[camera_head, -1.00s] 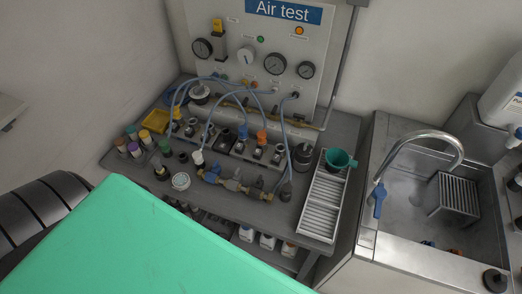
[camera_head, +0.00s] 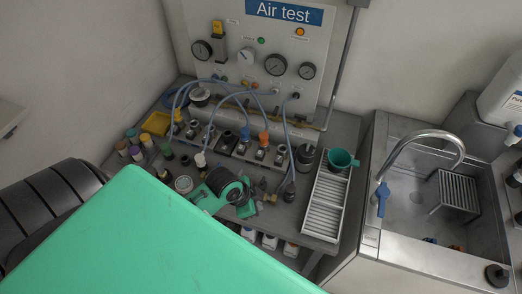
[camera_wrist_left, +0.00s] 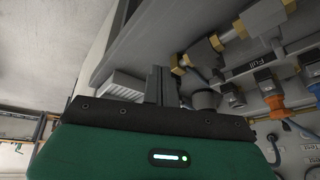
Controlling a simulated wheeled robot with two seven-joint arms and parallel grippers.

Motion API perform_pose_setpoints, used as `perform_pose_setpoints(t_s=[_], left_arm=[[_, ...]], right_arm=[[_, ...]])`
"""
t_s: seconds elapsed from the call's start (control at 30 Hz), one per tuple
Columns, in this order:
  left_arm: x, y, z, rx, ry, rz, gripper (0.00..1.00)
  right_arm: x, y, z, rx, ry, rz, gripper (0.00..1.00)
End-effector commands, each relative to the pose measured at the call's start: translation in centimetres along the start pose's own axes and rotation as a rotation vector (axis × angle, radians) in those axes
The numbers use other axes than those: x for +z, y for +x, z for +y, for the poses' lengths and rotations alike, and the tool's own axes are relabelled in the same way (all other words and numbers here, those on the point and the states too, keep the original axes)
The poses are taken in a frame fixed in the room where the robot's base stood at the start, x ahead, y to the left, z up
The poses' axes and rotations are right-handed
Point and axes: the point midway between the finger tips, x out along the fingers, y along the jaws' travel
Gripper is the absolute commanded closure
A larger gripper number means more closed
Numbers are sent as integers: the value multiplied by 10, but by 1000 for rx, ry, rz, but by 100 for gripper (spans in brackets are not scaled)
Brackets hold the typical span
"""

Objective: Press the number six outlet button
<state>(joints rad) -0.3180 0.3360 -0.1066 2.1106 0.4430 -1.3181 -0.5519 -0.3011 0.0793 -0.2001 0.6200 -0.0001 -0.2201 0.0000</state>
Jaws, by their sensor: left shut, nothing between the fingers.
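A row of outlet blocks with small buttons (camera_head: 262,155) runs along the bench below the air test panel (camera_head: 250,45). Their numbers are too small to read, so I cannot tell which is number six. My left gripper (camera_head: 247,203), green and black, is over the front of the bench, in front of the row and apart from it. In the left wrist view its dark fingers (camera_wrist_left: 158,85) are together with nothing between them. Outlet blocks (camera_wrist_left: 265,80) show at the right of that view. My right gripper is not in view.
Blue hoses (camera_head: 208,125) loop from the panel to the outlets. A white slatted tray (camera_head: 326,205) and a green funnel (camera_head: 341,159) are to the right, beside the sink (camera_head: 425,210). Coloured-cap bottles (camera_head: 131,135) and a yellow tray (camera_head: 156,123) stand at the left.

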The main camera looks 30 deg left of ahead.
Motion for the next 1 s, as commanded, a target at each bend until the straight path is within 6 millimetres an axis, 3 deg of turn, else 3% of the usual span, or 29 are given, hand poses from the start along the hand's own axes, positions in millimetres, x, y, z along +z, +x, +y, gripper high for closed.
perform_pose_setpoints(t_s=[0.27,0.5,0.6,0.8,1.0], left_arm=[[-28,2,-91,10,321,138,100],[-54,-24,-182,-54,558,273,100],[-61,-35,-207,-84,614,308,100],[-68,-48,-230,-117,663,342,100],[-68,-48,-231,-120,669,344,100]], right_arm=[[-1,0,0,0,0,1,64],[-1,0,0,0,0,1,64],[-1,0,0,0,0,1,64],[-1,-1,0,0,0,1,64],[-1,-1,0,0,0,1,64]])
